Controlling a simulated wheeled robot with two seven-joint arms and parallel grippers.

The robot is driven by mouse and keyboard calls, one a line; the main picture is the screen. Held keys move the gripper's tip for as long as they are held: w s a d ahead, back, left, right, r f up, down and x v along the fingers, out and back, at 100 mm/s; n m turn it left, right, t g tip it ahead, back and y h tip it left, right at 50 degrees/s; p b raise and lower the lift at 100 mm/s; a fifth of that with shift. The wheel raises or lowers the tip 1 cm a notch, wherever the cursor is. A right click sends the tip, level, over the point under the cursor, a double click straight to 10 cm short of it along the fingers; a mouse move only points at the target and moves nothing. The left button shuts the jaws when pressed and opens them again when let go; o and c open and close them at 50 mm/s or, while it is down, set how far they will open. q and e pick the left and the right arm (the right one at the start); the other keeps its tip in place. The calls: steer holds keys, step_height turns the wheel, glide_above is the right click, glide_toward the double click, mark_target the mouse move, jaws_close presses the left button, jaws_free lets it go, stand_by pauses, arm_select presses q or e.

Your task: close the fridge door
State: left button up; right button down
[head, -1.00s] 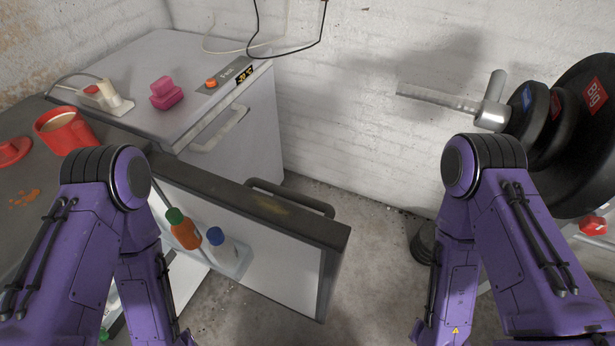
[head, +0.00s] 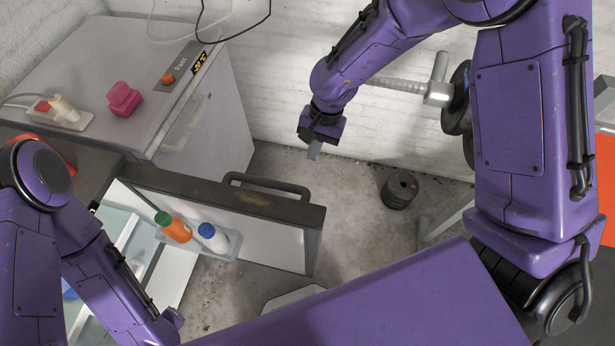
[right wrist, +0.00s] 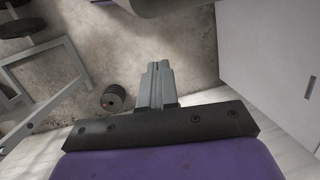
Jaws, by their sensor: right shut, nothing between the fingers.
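The fridge door (head: 262,230) stands open in the head view, swung out from the fridge at lower left. Its dark top edge carries a dark bar handle (head: 268,184) on the outer side. An orange bottle (head: 176,229) and a white bottle with a blue cap (head: 213,238) stand in the shelf on its inner side. My right gripper (head: 314,151) is shut and empty, beyond the door's outer side and apart from the handle. Its closed fingers also show in the right wrist view (right wrist: 157,82). My left arm is at lower left; its gripper is out of the picture.
A grey chest freezer (head: 140,65) stands behind the door at left, with a pink box (head: 123,99) and a power strip (head: 58,113) on top. A weight rack with a metal bar (head: 437,92) is at right. A dark weight stack (head: 399,190) sits on the floor.

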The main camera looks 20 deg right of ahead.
step_height(320, 180, up, 8)
steer(key=s+g, duration=0.2)
steer(key=p, duration=0.2)
glide_above(308, 199)
steer(key=w, duration=0.1)
steer(key=shift+n+g, duration=0.3)
steer(key=f, duration=0.9)
steer(key=shift+d+f, duration=0.2)
steer(key=shift+d, duration=0.15)
steer(key=shift+s+a, duration=0.35)
steer(key=shift+s, duration=0.1)
arm_select(q)
step_height(308, 199, up, 3)
steer(key=shift+s+f, duration=0.1)
arm_select(e)
steer(key=shift+w, duration=0.1)
